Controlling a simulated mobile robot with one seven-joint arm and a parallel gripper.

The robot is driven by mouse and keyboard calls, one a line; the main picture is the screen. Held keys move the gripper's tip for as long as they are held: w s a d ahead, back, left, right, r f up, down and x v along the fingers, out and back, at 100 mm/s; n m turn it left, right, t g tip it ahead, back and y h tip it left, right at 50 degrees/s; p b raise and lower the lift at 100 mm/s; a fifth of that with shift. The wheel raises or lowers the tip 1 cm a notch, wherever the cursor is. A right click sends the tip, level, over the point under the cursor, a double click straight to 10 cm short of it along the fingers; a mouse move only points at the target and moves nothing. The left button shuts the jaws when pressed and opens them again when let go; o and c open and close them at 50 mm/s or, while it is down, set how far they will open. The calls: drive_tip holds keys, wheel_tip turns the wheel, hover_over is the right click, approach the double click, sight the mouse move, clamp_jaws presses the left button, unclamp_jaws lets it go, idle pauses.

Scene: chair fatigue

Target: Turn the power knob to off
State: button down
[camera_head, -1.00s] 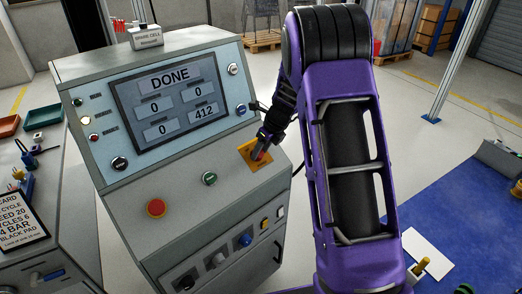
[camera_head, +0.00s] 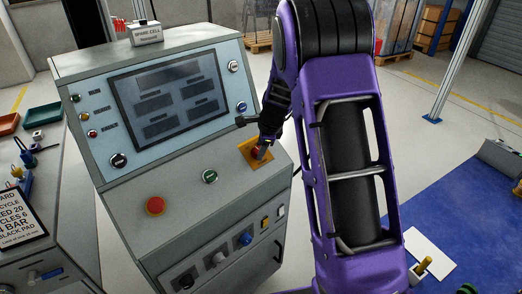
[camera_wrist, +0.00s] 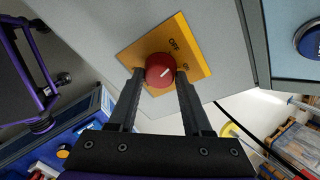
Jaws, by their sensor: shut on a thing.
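The red power knob (camera_wrist: 155,77) sits on a yellow plate (camera_wrist: 200,62) marked OFF and ON, on the sloped front of the grey machine. My gripper (camera_wrist: 160,72) is shut on the knob, one finger on each side. A short white mark shows on the knob's face, slanting toward the label side; I cannot tell exactly which word it lines up with. In the head view my gripper (camera_head: 262,147) reaches down to the plate (camera_head: 257,160) and mostly covers the knob. The machine's screen (camera_head: 168,102) is dark, with only faint empty boxes.
A red mushroom button (camera_head: 155,206) and a green button (camera_head: 210,177) sit left of the plate. A lower panel with several knobs is below. A blue mat (camera_head: 460,240) lies at right.

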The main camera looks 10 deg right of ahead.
drive_tip(key=shift+n+b, duration=0.5)
drive_tip(key=shift+n, duration=0.6)
drive_tip(key=shift+c, duration=1.7)
unclamp_jaws()
drive_tip(key=shift+s+r, duration=0.2)
drive_tip(key=shift+r, duration=0.3)
drive_tip(key=p+v, duration=0.2)
drive_tip(key=v, duration=1.4)
drive_tip(key=shift+s+a, duration=0.15)
drive_tip(key=shift+s, duration=0.3)
